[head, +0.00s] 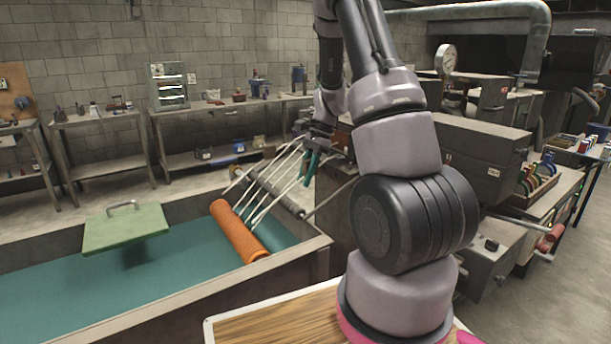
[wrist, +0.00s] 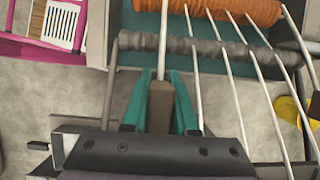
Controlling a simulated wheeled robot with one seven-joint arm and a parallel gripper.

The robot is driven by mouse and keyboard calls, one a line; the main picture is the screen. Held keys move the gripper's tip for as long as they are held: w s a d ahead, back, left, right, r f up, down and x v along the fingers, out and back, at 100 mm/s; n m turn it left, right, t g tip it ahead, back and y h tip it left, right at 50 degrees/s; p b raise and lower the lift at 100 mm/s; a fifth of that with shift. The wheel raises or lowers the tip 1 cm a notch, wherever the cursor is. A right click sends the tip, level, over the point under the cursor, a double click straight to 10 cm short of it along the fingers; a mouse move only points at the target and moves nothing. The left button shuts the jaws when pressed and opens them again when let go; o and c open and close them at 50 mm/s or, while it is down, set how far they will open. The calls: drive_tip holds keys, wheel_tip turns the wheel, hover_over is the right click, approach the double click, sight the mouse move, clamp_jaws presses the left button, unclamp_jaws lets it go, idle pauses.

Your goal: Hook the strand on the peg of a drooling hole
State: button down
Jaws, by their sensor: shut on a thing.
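My gripper (wrist: 161,84) has teal fingers and is shut on a brown block-like handle (wrist: 160,108). A thin pale rod runs from this handle up across the grey roller in the wrist view. I cannot make out a peg or a drooling hole; the jaws and my arm cover part of the machine front.
A green plate with a handle (head: 125,230) is over the trough at left. The machine (head: 480,165) stands right, behind my arm. A yellow object (wrist: 289,108) lies right.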

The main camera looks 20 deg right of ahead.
drive_tip(key=shift+f, duration=1.05)
idle(0.7)
drive_tip(key=c, duration=0.6)
unclamp_jaws()
drive_tip(key=v, duration=1)
drive_tip(key=shift+w+r, duration=0.1)
drive_tip(key=shift+r, duration=0.05)
drive_tip(key=shift+d+r, duration=0.1)
drive_tip(key=shift+r, duration=0.3)
drive_tip(key=s+a+r+n+t+h, duration=0.1)
drive_tip(key=s+a+r+n+t, duration=0.3)
drive_tip(key=s+r, duration=0.5)
drive_tip(key=s+a+r+n+t+h, duration=0.1)
drive_tip(key=s+a+r+n+t, duration=0.3)
drive_tip(key=s+a+r+n, duration=0.3)
drive_tip(key=s+a+r, duration=0.1)
drive_tip(key=s+r, duration=0.2)
drive_tip(key=s, duration=0.2)
drive_tip(key=shift+s+n+h, duration=0.3)
drive_tip(key=shift+s+n, duration=0.05)
drive_tip(key=shift+n, duration=0.05)
